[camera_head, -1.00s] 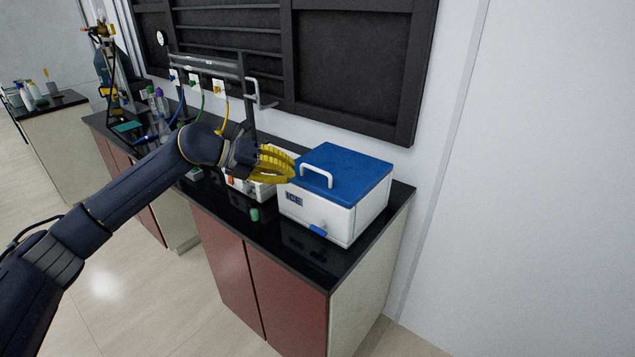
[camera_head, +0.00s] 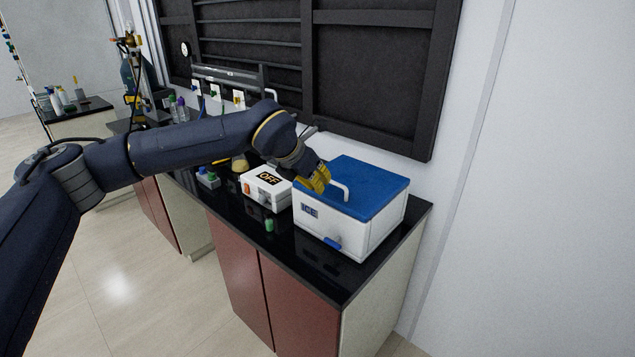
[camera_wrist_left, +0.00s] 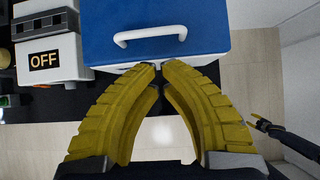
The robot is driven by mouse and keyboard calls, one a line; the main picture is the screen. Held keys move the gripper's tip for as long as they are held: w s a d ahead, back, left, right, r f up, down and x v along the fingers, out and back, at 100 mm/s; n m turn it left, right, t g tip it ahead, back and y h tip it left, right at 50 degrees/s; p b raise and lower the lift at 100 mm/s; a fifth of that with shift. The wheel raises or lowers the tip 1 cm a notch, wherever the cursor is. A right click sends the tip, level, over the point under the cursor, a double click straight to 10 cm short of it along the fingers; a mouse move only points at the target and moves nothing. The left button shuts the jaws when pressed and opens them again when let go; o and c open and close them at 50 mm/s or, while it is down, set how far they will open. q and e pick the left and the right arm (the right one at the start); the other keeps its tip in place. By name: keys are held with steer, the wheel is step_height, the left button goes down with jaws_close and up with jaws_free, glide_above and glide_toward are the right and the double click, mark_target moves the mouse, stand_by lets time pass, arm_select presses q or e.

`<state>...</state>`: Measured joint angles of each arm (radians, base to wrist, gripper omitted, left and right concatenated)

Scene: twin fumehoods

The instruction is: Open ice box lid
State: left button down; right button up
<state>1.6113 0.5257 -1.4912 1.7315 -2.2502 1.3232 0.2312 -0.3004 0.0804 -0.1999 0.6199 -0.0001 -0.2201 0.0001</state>
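The white ice box (camera_head: 360,236) stands on the black bench top with its blue lid (camera_head: 375,187) shut. A white bar handle (camera_head: 346,188) is on the lid's front part. In the left wrist view the lid (camera_wrist_left: 205,20) and handle (camera_wrist_left: 150,36) lie just beyond the fingertips. My left gripper (camera_head: 321,181) is beside the handle, above the box's front left edge. Its yellow fingertips (camera_wrist_left: 159,66) come together in front of the handle with nothing between them. My right gripper (camera_wrist_left: 257,121) shows small and low at the right of the left wrist view; its opening is unclear.
A white device reading OFF (camera_head: 266,186) stands left of the box. A small green object (camera_head: 269,225) is near the bench's front edge. A dark framed panel (camera_head: 375,70) is on the wall behind. Bare black bench top (camera_head: 345,280) lies in front of the box.

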mark_target(331, 198)
arm_select(q)
steer(key=shift+x, duration=3.6)
